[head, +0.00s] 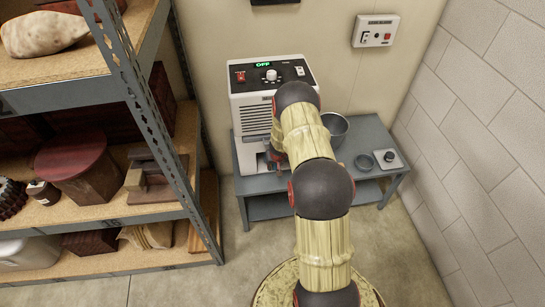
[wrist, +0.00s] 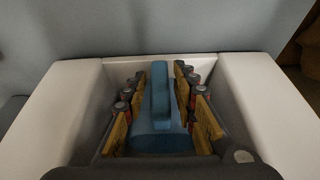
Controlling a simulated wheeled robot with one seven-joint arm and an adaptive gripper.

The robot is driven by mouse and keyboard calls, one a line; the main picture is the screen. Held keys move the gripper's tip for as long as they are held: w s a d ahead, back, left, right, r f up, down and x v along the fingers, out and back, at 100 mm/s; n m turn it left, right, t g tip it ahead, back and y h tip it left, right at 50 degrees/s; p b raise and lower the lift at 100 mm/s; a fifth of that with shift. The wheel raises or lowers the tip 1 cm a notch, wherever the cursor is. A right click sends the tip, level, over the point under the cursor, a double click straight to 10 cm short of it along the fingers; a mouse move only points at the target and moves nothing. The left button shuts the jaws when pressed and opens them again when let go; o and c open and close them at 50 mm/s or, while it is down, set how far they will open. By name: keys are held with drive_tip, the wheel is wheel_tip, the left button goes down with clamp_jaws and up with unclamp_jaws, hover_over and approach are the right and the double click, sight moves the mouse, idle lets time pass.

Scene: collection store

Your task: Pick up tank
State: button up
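The tank shows in the wrist view as a blue body with an upright blue handle (wrist: 160,95), set in a recess between white walls. My gripper (wrist: 160,118) has its two fingers apart, one on each side of the handle, with gaps visible beside it. The fingers do not appear to press on it. In the head view, my gripper (head: 275,157) is low at the front of a white machine (head: 255,110) whose display reads OFF. My arm hides part of the machine, and the tank cannot be made out there.
The machine stands on a grey table (head: 350,170) with a metal bucket (head: 334,128), a small grey dish (head: 364,162) and a small device with a knob (head: 389,158). A loaded shelf rack (head: 135,95) is at left. A block wall (head: 480,130) is at right.

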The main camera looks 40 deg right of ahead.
drive_tip(key=c, duration=0.6)
clamp_jaws()
drive_tip(key=shift+r+p, duration=0.2)
drive_tip(key=shift+p, duration=0.25)
drive_tip(key=shift+s+a+f+b, duration=0.1)
drive_tip(key=shift+s+a+b, duration=0.25)
drive_tip(key=shift+s, duration=0.2)
drive_tip(key=shift+s+a+b, duration=0.25)
drive_tip(key=shift+s+a, duration=0.1)
drive_tip(key=shift+s, duration=0.2)
drive_tip(key=s+a+b, duration=0.1)
drive_tip(key=s+a, duration=0.6)
drive_tip(key=s, duration=0.5)
drive_tip(key=shift+s+a, duration=0.35)
drive_tip(key=shift+a, duration=0.05)
